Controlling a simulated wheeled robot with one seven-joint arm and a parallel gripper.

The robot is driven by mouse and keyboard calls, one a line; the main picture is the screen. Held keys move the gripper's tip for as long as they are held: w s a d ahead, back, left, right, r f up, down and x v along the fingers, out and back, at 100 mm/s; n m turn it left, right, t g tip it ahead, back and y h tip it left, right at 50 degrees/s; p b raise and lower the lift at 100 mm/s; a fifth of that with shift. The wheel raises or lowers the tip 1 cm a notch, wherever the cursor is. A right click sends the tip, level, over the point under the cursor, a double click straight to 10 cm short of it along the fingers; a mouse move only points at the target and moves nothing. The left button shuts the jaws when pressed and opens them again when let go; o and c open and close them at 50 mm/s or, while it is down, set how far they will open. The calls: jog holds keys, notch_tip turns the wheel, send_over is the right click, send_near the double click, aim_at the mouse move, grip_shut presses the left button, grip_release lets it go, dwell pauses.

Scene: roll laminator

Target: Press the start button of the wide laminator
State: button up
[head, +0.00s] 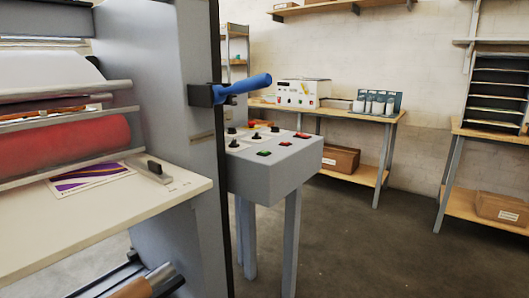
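The wide laminator (200,120) fills the left side of the head view, with a red roller (70,150) and a pale feed table (110,220). Beside its side panel stands a grey control box (270,180) on legs. A red button (302,135) sits near the right edge and another red control (252,124) at the back. Several black knobs are on the left part. No button labels are readable. My gripper is not in view.
A blue lever handle (245,84) sticks out from the laminator's side panel above the control box. A wooden bench (340,115) with a white device (303,93) stands behind. A shelf rack (497,90) is at the right. The floor (370,250) right of the control box is clear.

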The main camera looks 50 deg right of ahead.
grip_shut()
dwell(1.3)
